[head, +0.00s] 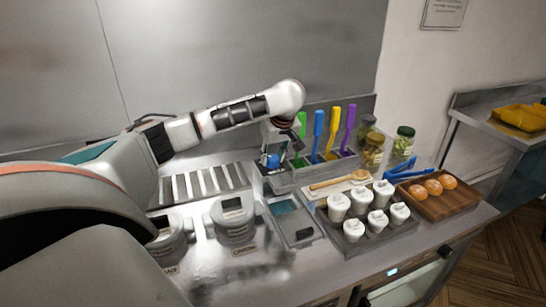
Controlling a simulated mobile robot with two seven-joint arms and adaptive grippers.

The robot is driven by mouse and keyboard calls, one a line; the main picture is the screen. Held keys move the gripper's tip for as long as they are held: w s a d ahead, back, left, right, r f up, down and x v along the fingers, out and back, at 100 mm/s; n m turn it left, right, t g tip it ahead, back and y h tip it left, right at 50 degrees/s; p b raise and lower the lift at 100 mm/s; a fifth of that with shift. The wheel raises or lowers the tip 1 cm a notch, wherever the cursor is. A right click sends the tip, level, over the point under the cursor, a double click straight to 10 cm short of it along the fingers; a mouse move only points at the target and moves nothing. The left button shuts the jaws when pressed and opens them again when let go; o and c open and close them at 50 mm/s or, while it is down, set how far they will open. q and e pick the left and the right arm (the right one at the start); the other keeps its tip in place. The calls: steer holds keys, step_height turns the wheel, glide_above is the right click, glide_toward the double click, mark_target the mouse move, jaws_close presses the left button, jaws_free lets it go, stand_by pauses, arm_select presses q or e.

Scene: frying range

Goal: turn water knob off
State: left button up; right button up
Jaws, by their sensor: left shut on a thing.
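My left arm comes in from the left and reaches over the counter. Its gripper (272,165) points down in front of the back ledge, at the left end of the row of coloured handles. It is shut on a small blue thing (270,160). I cannot tell from this view whether that is the water knob, as the gripper hides most of it. No other water knob can be made out. My right gripper is not in view.
Green, blue, yellow and purple handles (318,130) stand upright right of the gripper, with jars (372,150) beyond. A dark tray of white cups (352,237), a wooden tray of buns (450,205) and blue tongs (400,170) lie to the right. Lidded pots (236,222) stand nearer.

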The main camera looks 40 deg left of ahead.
arm_select(q)
steer(key=o, duration=1.1)
steer(key=shift+r, duration=0.1)
steer(key=v, duration=1.2)
